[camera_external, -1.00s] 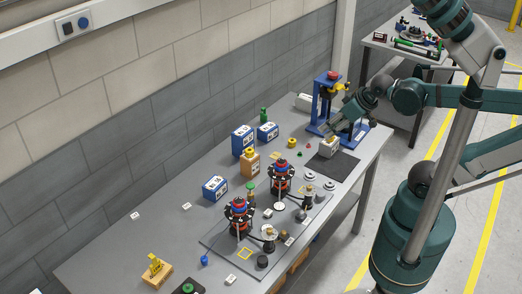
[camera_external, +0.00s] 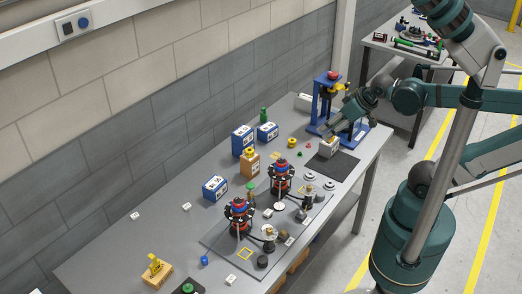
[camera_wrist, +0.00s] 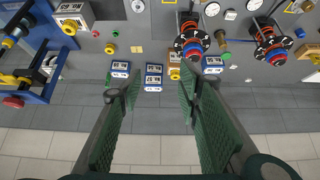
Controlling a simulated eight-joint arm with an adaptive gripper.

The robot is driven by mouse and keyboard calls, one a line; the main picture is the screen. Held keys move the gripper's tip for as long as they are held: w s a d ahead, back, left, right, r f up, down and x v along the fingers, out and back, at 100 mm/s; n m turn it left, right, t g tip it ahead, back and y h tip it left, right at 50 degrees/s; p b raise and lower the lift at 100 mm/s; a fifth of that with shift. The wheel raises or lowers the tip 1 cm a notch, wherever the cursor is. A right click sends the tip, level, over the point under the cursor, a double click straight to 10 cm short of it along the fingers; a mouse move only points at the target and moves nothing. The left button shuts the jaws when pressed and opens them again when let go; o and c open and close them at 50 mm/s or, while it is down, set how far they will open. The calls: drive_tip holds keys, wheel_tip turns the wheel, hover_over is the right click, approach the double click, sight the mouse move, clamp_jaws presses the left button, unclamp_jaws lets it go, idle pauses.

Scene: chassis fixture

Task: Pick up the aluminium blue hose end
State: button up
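A small blue cylindrical piece (camera_external: 204,260) stands on the bench left of the nearer fixture. It looks like the blue hose end, but it is too small to tell its metal or shape for sure. A blue piece also shows at the right in the wrist view (camera_wrist: 300,33). My gripper (camera_external: 336,128) is at the far right end of the bench, above the surface near the blue press frame, well away from the blue piece. In the wrist view my gripper (camera_wrist: 150,88) has its two green-padded fingers wide apart with nothing between them.
Two red-and-blue fixtures (camera_external: 238,212) stand on a grey plate (camera_external: 222,243). Blue labelled boxes (camera_external: 215,188) stand along the wall side. The blue press frame (camera_external: 321,105) is close to my gripper. Several small caps and tags lie around. The bench's left wall side is mostly clear.

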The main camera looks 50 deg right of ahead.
drive_tip(key=w+a+r+n+g+y, duration=0.15)
drive_tip(key=w+a+n, duration=0.35)
drive_tip(key=w+a, duration=0.55)
drive_tip(key=n+g+h, duration=0.2)
drive_tip(key=n+g, duration=0.4)
drive_tip(key=n, duration=0.7)
hover_over(204, 258)
drive_tip(key=shift+y, duration=0.25)
drive_tip(key=f, duration=1.7)
drive_tip(key=d+f, duration=0.1)
drive_tip(key=f, duration=0.8)
drive_tip(key=shift+w+f, duration=0.15)
drive_tip(key=shift+w, duration=0.05)
drive_tip(key=shift+s+a+f, duration=0.2)
drive_tip(key=shift+a+f, duration=0.2)
drive_tip(key=shift+f, duration=0.1)
